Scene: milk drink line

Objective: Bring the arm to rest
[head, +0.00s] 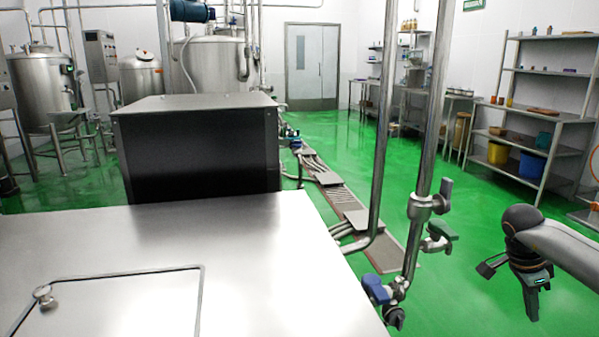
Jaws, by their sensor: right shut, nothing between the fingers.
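My right arm (572,248) comes in from the right edge. Its gripper (532,312) hangs pointing down at the lower right, shut and empty. It is over the green floor, to the right of the upright pipes and touching nothing that I can see. My left gripper is not in view.
A steel tank top with a hatch (120,305) fills the lower left, with a black box (195,155) behind it. Upright pipes with valves (420,205) stand left of my right gripper. Shelves (530,125) line the right wall. Green floor (470,240) is open between.

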